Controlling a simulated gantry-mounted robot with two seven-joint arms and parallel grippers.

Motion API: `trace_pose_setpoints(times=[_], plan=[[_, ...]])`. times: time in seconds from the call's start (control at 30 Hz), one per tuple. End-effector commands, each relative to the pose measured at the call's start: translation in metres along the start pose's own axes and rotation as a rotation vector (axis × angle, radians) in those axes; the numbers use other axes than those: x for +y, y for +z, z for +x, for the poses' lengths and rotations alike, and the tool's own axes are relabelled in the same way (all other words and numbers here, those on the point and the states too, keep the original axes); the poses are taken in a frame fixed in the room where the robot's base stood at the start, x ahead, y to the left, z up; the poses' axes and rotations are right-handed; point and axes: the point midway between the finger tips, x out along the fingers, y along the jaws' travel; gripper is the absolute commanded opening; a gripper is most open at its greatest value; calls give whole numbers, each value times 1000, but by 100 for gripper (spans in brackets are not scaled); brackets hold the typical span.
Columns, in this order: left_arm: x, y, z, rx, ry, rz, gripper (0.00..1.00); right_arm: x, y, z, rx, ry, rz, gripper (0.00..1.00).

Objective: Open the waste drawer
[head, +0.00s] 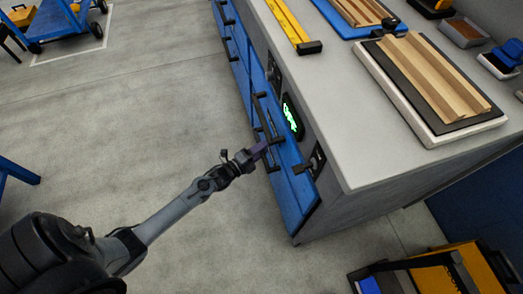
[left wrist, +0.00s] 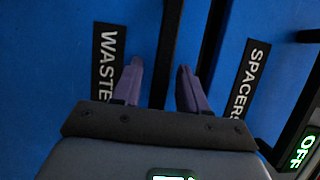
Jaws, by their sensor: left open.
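The waste drawer (left wrist: 65,100) is a blue front with a black label reading "WASTE" (left wrist: 104,62) in the left wrist view. A long black bar (left wrist: 170,40), apparently its handle, runs beside the label. My left gripper (left wrist: 161,72) is open, its two purple fingers on either side of the bar in the picture. I cannot tell whether they touch it. In the head view my left gripper (head: 264,149) is at the cabinet's blue front, by the dark handles. The drawer fronts look closed there. My right gripper is not in view.
A second blue drawer labelled "SPACERS" (left wrist: 250,78) lies to the right in the wrist view. A green-lit display (head: 291,117) sits on the cabinet. The grey worktop (head: 340,125) carries panels and a yellow level. Floor (head: 130,110) left of the cabinet is open.

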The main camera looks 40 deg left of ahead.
Motion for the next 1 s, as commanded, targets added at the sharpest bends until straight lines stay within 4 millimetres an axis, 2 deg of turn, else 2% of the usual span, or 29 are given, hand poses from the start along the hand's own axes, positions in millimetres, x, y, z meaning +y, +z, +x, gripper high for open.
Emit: trace_pose_setpoints(times=[0.3, 0.57, 1.0], plan=[[0, 0, 2, 0, 1, -1, 41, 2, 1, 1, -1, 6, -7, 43], [0, 0, 2, 0, 0, 0, 1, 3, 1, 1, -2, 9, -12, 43], [0, -2, 0, 9, 2, 1, 0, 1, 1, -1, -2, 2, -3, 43]])
